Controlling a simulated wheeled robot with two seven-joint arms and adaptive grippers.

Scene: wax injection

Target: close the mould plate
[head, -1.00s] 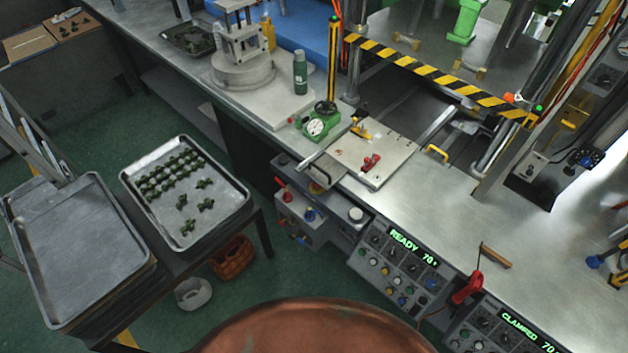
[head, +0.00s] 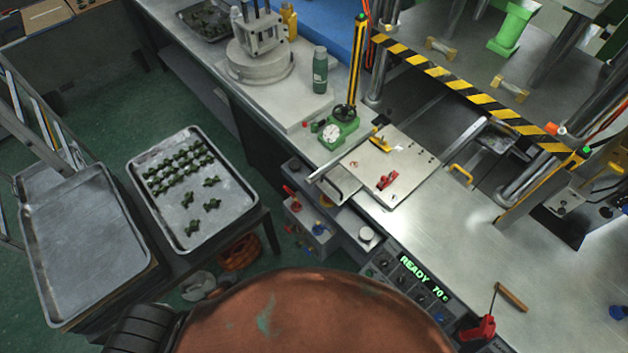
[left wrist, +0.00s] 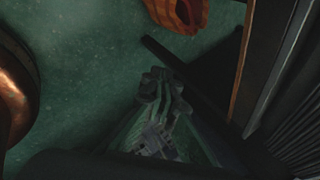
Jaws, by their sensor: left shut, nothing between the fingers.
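The mould plate (head: 412,168) is a flat pale metal plate on the bench in front of the press, in the head view. A red clamp (head: 387,181) and a yellow fitting (head: 380,142) sit on it. A lower pale plate edge with a bar-like handle (head: 337,160) shows at its left. I cannot tell how its layers meet. My left gripper (left wrist: 163,82) shows in the left wrist view, low over the green floor, shut and empty, far from the plate. A dark part of my left arm shows at the lower left of the head view. My right gripper is not in view.
A tray of green pieces (head: 235,205) and an empty tray (head: 85,250) stand at left. The green gauge unit (head: 338,130) stands beside the plate. A striped bar (head: 470,88) crosses the press front. An orange basket (left wrist: 180,12) is on the floor.

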